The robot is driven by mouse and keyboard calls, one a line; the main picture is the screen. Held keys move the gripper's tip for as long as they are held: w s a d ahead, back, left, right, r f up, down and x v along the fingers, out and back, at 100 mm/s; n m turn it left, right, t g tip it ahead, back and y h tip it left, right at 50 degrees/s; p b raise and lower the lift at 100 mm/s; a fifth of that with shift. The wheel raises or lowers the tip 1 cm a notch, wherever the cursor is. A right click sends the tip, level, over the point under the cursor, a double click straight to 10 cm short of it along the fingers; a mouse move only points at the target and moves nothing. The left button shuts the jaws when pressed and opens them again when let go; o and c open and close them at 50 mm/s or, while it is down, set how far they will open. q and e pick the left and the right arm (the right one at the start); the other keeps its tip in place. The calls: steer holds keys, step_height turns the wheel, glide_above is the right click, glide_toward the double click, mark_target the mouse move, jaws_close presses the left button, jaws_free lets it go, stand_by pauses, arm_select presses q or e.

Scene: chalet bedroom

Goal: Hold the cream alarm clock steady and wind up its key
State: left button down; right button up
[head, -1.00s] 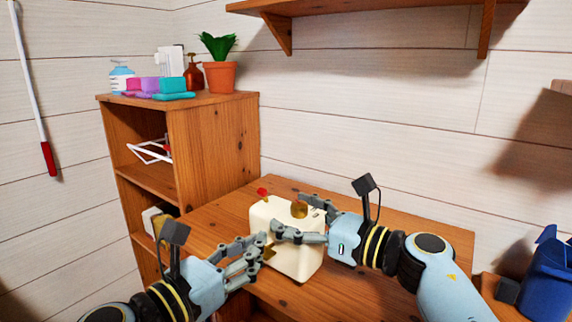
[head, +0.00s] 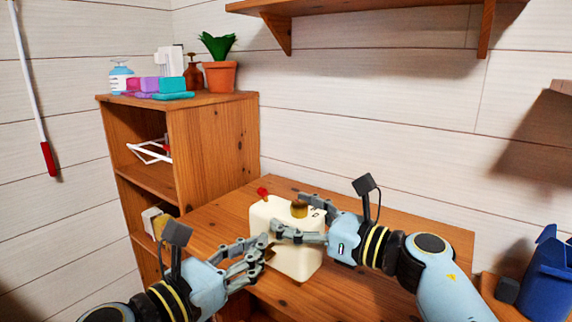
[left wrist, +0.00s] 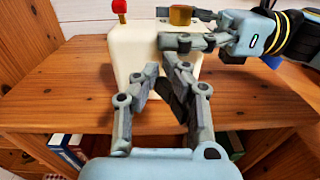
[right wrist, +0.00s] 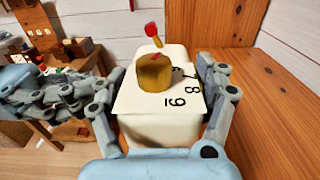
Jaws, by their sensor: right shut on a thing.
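The cream alarm clock (head: 298,263) is a boxy block on the wooden desk, with a red knob (head: 262,191) and a brass cylinder (head: 299,209) on top. Black numerals show on it in the right wrist view (right wrist: 160,128). My right gripper (head: 287,212) is shut across the clock, one finger on each side. My left gripper (head: 265,246) is at the clock's near side, its fingers a little apart. A small brassy patch (head: 269,254) shows by its fingertips. It may be the key, but the fingers mostly hide it. In the left wrist view, the fingertips (left wrist: 160,75) overlap the clock.
The desk top (head: 420,240) is clear to the right of the clock. A wooden shelf unit (head: 215,150) stands at the left, with a potted plant (head: 219,75) and bottles on it. A blue bin (head: 548,280) is at the far right.

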arm_select(q)
steer(key=shift+n, duration=0.3)
steer(key=v, duration=0.6)
steer(key=shift+s+d+r, duration=0.2)
steer(key=shift+s+d, duration=0.05)
steer(key=shift+d, duration=0.15)
steer(key=shift+w+d+r, duration=0.1)
steer(key=shift+w+d, duration=0.15)
steer(key=shift+w, duration=0.85)
steer(key=shift+w+d+f, duration=0.1)
steer(key=shift+w+d, duration=0.15)
steer(key=shift+w, duration=0.8)
steer(key=shift+w+d+r, duration=0.1)
steer(key=shift+w+d, duration=0.15)
steer(key=shift+w, duration=0.85)
